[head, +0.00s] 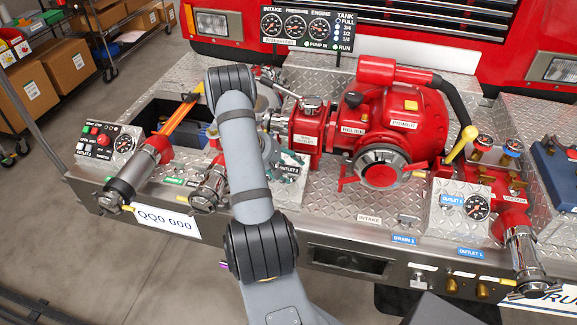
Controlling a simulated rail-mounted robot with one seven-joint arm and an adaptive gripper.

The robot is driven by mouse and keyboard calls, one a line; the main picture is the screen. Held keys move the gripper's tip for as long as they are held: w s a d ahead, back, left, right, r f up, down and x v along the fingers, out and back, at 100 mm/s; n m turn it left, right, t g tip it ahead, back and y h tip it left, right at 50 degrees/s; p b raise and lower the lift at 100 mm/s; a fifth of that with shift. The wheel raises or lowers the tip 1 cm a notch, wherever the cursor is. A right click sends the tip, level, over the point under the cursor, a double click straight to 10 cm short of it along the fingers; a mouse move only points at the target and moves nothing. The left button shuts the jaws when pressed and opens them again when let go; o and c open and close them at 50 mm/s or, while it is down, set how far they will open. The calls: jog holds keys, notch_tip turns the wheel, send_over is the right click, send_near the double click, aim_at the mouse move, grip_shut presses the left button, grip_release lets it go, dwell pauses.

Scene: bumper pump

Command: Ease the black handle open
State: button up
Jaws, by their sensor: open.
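A silver-and-dark lever (286,90) shows in the head view just right of my arm's elbow, running toward a dark-topped metal fitting (311,103) beside the red pump (385,125). I cannot tell whether this is the black handle, as no plainly black handle shows clearly. My arm rises from the bottom middle and bends over at its black elbow joint. It hides part of the deck left of the pump.
A yellow-knobbed lever (461,144) stands at the right, near a gauge box (462,208). An orange bar (180,119) slants over an open recess at the left. Metal outlets (530,262) jut from the front edge. A gauge panel (308,27) stands at the back.

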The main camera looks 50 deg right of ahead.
jog(key=shift+d+f, duration=0.15)
jog(key=shift+f, duration=0.1)
jog(key=shift+c, duration=0.4)
grip_shut()
dwell(0.4)
